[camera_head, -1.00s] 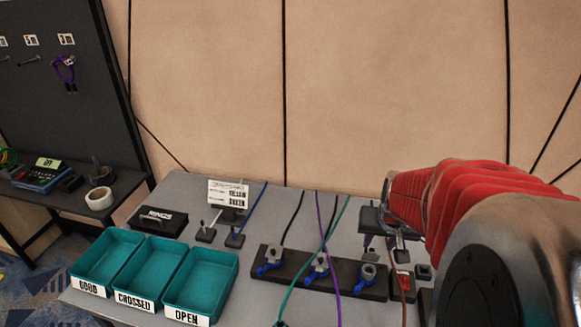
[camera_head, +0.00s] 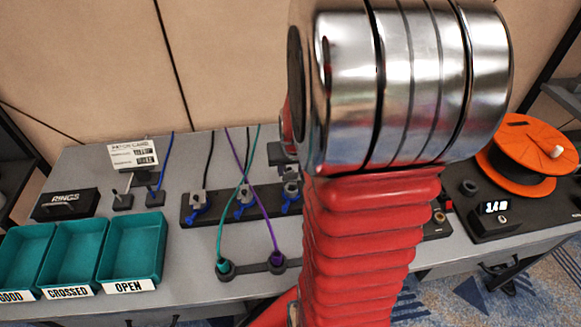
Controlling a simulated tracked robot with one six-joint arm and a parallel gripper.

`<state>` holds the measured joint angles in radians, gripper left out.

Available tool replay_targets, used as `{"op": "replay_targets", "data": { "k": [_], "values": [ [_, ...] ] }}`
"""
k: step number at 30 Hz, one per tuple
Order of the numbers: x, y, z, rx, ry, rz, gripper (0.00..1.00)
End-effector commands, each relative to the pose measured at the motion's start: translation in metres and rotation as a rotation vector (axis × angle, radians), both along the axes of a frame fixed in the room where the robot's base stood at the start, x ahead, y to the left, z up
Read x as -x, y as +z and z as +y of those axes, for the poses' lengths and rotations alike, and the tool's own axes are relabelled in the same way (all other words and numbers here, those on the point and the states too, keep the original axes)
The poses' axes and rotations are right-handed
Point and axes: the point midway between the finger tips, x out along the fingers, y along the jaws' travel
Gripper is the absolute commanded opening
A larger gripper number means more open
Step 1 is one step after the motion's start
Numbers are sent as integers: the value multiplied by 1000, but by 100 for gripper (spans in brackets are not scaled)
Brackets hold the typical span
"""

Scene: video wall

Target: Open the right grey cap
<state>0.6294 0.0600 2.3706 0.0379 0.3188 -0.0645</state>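A black strip (camera_head: 220,208) on the grey table carries three grey-capped fittings with blue parts. The left (camera_head: 198,198) and middle (camera_head: 244,195) fittings are in plain sight. The right grey cap (camera_head: 291,189) sits at the strip's right end, close beside my arm in the picture. It is small, and I cannot tell whether it is open or shut. My red-sleeved arm with its large metal joint fills the middle right and hides what lies behind it. My gripper cannot be made out.
Teal bins (camera_head: 132,250) stand at the front left, with a black box (camera_head: 66,203) and a card (camera_head: 133,153) behind. Purple and green cables cross the strip to a dark two-ended holder (camera_head: 252,268).

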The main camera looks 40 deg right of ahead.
Motion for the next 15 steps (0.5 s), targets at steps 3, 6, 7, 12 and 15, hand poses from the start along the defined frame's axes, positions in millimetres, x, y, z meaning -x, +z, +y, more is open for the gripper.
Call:
{"op": "replay_targets", "data": {
  "k": [3,6,7,12,15],
  "values": [
    [0,0,0,0,0,0,36],
    [0,0,0,0,0,0,30],
    [0,0,0,0,0,0,28],
    [0,0,0,0,0,0,16],
    [0,0,0,0,0,0,8]
  ]
}}
